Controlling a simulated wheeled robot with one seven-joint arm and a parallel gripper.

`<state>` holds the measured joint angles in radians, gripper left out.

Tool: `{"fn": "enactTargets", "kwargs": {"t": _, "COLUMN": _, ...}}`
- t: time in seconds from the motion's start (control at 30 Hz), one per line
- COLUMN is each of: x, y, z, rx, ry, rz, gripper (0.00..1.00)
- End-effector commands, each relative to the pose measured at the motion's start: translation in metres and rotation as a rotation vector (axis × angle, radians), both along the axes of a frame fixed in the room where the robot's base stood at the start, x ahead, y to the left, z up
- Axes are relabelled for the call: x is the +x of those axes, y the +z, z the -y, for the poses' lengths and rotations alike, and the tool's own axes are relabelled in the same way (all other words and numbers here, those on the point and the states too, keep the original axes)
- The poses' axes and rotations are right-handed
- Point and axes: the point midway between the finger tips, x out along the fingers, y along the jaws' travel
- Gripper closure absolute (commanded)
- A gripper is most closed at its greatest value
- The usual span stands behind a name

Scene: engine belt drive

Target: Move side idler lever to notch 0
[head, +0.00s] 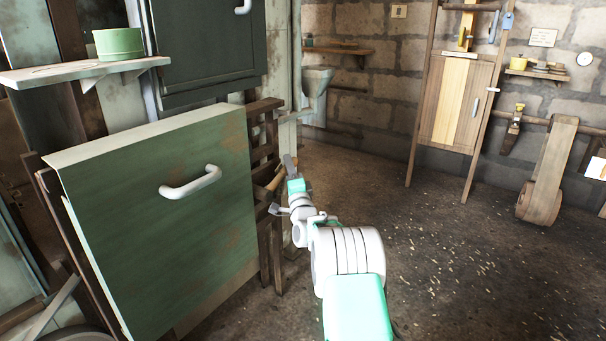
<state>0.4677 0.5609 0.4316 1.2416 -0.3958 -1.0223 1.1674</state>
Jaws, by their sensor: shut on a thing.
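My gripper (283,186) is at the side of the green cabinet, at the end of my white and teal arm. It is shut on a brown wooden lever (273,183), which I take to be the side idler lever. The lever sticks out from a dark slatted wooden frame (264,142) just right of the green panel. My gripper hides part of the lever. The notches and their numbers are too small to make out, so I cannot tell which notch the lever is at.
The green panel (150,230) with a white handle (190,182) stands close on the left. A shelf (70,75) with a green tin (118,43) is above it. A wooden cabinet (458,105) and a belt roller (545,190) stand at the back.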

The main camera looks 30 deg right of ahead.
Motion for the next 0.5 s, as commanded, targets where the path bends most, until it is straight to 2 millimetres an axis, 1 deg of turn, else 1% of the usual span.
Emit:
{"fn": "enactTargets", "kwargs": {"t": 0.03, "x": 0.0014, "y": -0.0002, "z": -0.0043, "rx": 0.000, "ry": 0.007, "rz": 0.001, "gripper": 1.00}}
{"fn": "enactTargets", "kwargs": {"t": 0.27, "x": 0.0004, "y": 0.0006, "z": -0.0022, "rx": 0.001, "ry": 0.005, "rz": 0.002, "gripper": 1.00}}
{"fn": "enactTargets", "kwargs": {"t": 0.3, "x": 0.0003, "y": 0.0007, "z": -0.0019, "rx": 0.001, "ry": 0.005, "rz": 0.002, "gripper": 0.69}}
{"fn": "enactTargets", "kwargs": {"t": 0.5, "x": -0.0013, "y": 0.0008, "z": 0.0031, "rx": -0.001, "ry": -0.002, "rz": 0.001, "gripper": 0.52}}
